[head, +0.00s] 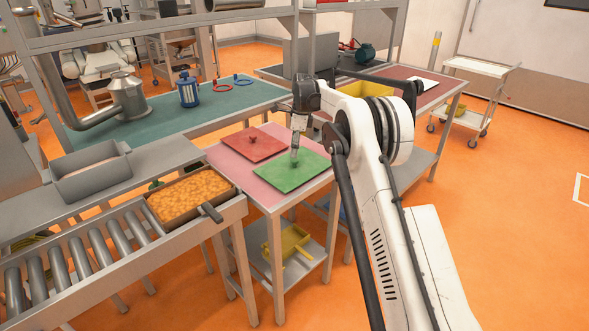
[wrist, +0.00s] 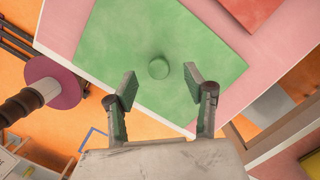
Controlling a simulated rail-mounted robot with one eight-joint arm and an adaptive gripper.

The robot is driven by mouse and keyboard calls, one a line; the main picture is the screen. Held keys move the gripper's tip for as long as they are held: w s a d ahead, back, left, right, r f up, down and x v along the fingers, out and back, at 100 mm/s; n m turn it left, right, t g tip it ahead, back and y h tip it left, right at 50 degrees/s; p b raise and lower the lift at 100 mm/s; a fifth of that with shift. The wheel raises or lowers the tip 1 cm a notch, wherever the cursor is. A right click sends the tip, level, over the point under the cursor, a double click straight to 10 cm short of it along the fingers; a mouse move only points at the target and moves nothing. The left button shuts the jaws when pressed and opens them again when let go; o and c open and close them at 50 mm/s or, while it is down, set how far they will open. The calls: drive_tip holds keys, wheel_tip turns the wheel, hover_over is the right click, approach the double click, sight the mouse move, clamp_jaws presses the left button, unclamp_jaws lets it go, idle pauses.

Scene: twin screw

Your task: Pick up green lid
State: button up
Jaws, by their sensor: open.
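The green lid (head: 284,179) is a flat square plate lying on the pink-topped table (head: 272,198). In the wrist view the green lid (wrist: 118,45) has a small round knob (wrist: 158,68) near its middle. My gripper (head: 295,157) hangs over the lid in the head view, and my arm hides part of the area to the right. In the wrist view my gripper (wrist: 161,82) is open, with its two fingers apart and the knob between and slightly beyond their tips. Nothing is held. Whether the fingers touch the lid I cannot tell.
A red lid (head: 253,143) lies beside the green one. A metal tray of orange food (head: 190,196) stands at the left on the roller conveyor (head: 90,252). A yellow tray (head: 288,243) sits on the lower shelf. A yellow bin (head: 366,89) stands on the table behind.

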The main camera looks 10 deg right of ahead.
sight(294, 160)
drive_tip(key=shift+s+f, duration=0.15)
drive_tip(key=shift+f, duration=2.55)
clamp_jaws()
drive_tip(key=shift+r, duration=0.1)
